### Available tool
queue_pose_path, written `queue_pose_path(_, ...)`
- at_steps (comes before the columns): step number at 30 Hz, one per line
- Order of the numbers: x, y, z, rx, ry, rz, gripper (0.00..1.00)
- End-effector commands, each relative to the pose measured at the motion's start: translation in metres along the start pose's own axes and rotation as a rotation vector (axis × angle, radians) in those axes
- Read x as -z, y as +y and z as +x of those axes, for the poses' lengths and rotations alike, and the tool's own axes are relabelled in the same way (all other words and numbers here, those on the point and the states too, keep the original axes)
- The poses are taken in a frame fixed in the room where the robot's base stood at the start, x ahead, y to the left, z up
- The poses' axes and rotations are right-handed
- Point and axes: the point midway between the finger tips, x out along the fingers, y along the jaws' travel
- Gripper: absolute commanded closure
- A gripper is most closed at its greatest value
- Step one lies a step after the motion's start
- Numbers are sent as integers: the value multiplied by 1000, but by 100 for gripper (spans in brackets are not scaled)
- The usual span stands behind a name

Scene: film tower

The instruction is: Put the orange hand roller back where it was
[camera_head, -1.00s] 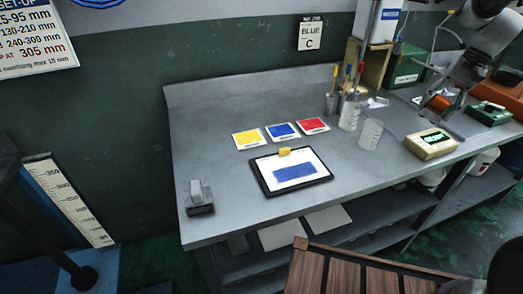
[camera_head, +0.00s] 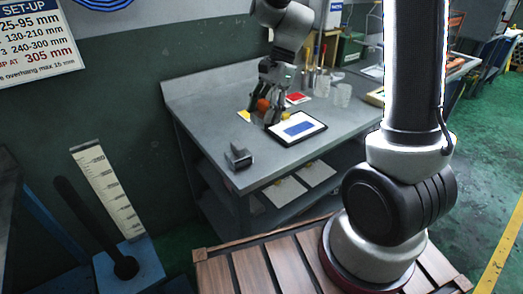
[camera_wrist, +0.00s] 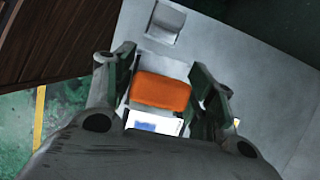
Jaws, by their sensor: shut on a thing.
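The orange hand roller (camera_wrist: 160,92) is between the two fingers of my gripper (camera_wrist: 166,88) in the wrist view. The gripper is shut on it. In the head view the roller (camera_head: 263,105) shows as a small orange patch between the fingers of my gripper (camera_head: 268,110), which is over the bench beside a black-framed board (camera_head: 316,136) with a blue patch. The white and blue sheet (camera_wrist: 150,123) shows just below the roller in the wrist view. The roller's underside is hidden, so I cannot tell whether it touches anything.
A grey block-like stand (camera_head: 238,157) sits at the bench's front left corner; it also shows in the wrist view (camera_wrist: 165,20). A yellow card (camera_head: 243,115) and a red card (camera_head: 297,98) lie behind the board. Clear beakers (camera_head: 322,86) stand farther right. Bare bench (camera_head: 205,115) lies left.

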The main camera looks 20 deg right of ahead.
Motion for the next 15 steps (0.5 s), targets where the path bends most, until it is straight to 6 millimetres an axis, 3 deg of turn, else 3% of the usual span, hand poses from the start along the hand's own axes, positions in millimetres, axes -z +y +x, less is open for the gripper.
queue_pose_path(6, 14, 5, 40, -5, -2, 30, 67)
queue_pose_path(15, 26, 4, 69, -3, -2, 27, 67)
